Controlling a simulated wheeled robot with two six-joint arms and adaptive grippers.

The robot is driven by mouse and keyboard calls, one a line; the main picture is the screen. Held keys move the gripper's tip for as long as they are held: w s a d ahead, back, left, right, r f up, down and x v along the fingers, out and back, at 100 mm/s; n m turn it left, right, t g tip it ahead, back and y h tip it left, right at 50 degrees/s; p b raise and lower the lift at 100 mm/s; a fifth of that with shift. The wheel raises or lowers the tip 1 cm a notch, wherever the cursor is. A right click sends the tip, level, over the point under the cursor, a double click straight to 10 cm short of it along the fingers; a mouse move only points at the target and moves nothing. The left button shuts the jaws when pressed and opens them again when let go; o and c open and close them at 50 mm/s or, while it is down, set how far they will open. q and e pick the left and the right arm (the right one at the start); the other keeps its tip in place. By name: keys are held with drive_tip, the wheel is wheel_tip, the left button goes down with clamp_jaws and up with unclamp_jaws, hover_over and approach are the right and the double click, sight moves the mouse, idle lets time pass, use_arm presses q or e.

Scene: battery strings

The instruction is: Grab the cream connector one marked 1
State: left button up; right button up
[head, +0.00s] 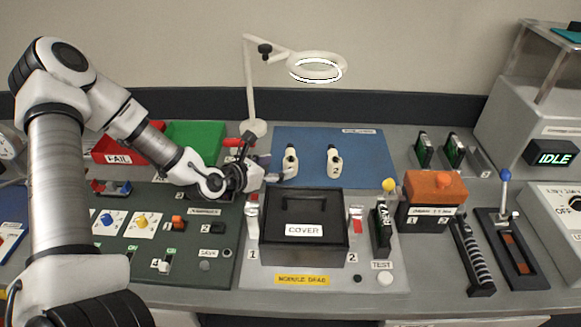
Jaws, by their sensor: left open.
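Two cream connectors stand upright on the blue mat (308,138). The right one (334,165) shows a 2. The left one (291,161) is partly covered by my left gripper, and I cannot read its mark. My left gripper (268,168) comes in from the left and is open, with its fingers just left of the left connector. I cannot tell whether a finger touches it. My right gripper is not in view.
A black box labelled COVER (304,230) sits in front of the mat. A magnifier lamp (317,67) hangs above the mat from a stand at the back. A red FAIL tray (118,150) and a green tray (195,135) lie to the left. An orange block (432,187) stands to the right.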

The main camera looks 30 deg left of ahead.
sight(286, 164)
use_arm(q)
drive_tip(key=x, duration=0.3)
drive_tip(key=shift+f, duration=0.1)
drive_tip(key=shift+w+d+b, duration=0.1)
drive_tip(key=shift+w+b, duration=0.2)
drive_tip(key=shift+w, duration=0.15)
drive_tip(key=shift+c, duration=0.9)
clamp_jaws()
